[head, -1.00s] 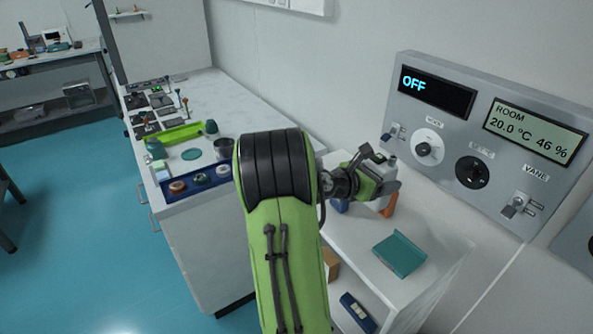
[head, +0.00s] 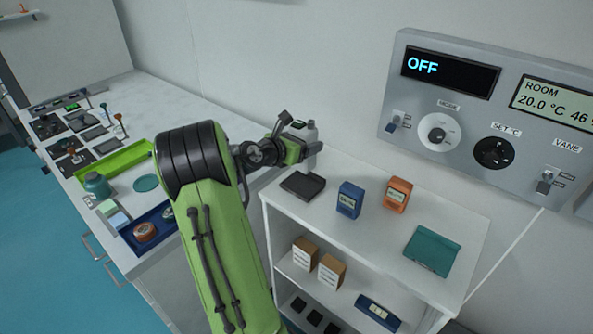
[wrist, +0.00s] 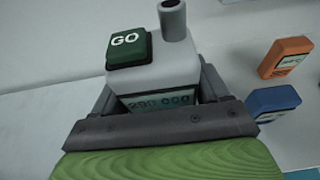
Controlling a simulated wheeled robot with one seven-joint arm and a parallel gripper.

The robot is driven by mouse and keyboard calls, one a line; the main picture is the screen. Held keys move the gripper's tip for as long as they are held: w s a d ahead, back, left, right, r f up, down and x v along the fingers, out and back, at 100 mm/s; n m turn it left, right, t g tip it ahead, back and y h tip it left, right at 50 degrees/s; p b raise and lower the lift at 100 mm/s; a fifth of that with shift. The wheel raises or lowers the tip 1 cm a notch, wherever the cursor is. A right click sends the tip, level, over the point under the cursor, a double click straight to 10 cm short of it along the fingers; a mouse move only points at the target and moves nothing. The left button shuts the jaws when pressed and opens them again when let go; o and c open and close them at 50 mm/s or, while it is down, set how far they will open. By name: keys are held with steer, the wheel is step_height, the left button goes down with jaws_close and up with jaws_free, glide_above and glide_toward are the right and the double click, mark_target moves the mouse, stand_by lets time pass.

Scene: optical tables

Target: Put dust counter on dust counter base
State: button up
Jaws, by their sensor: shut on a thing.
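The dust counter (head: 302,132) is a whitish box with a grey nozzle on top. In the wrist view the dust counter (wrist: 165,70) shows a dark green GO button and a display with digits. My gripper (head: 292,149) is shut on it, with a finger on each side in the wrist view (wrist: 160,98). It is held up near the wall, behind the left end of the white shelf top as seen from the head. A flat black tray-like piece (head: 302,185), possibly the dust counter base, lies on that shelf top, below the gripper in the picture.
The white shelf (head: 375,233) also bears a blue device (head: 349,199), an orange device (head: 397,194) and a teal holder (head: 432,250). A wall control panel (head: 470,125) is at the right. A cluttered bench (head: 165,100) stands at the left.

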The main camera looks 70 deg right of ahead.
step_height(320, 180, down, 6)
steer(key=shift+w+f+b, duration=0.1)
steer(key=shift+f+b, duration=0.1)
steer(key=shift+b, duration=0.7)
steer(key=shift+f, duration=0.1)
steer(key=o, duration=1.6)
